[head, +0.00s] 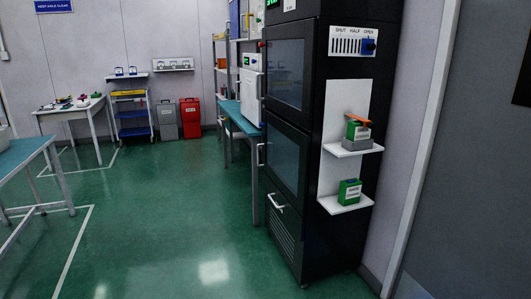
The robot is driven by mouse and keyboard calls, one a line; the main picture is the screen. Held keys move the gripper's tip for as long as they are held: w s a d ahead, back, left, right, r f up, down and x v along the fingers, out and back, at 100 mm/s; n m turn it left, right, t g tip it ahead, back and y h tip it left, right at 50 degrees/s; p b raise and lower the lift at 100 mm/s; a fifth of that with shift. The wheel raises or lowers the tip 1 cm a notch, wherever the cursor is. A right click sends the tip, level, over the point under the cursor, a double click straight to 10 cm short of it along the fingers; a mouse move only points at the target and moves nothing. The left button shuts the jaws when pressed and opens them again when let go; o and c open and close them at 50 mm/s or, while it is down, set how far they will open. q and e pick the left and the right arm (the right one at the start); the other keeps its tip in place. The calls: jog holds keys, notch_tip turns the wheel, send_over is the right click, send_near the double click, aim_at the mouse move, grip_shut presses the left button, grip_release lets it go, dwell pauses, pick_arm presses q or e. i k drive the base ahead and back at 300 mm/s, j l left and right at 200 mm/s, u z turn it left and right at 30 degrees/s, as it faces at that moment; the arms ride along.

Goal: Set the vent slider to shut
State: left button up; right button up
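The vent slider (369,46) is a blue knob on a white panel (346,42) high on the side of a tall black cabinet (312,130). The panel is labelled SHUT, HALF and OPEN from left to right, with dark vertical slots under SHUT and HALF. The blue knob sits at the right end, under OPEN. Neither of my grippers is in the head view, and nothing touches the slider.
Below the panel, two white shelves (346,205) jut out from the cabinet's side, holding green boxes (349,191). A grey door (470,170) is at the right. A teal table (22,152) stands at the left. The green floor (165,215) between is clear.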

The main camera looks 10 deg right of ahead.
aim_at(368, 45)
jog(key=i+l, duration=0.2)
jog(key=l, duration=0.15)
jog(key=i+l+u, duration=0.1)
jog(key=i+l, duration=0.15)
jog(key=l, duration=0.15)
jog(key=i+l, duration=0.2)
jog(key=l, duration=0.15)
jog(key=i+l, duration=0.2)
jog(key=l, duration=0.2)
jog(key=u, duration=0.05)
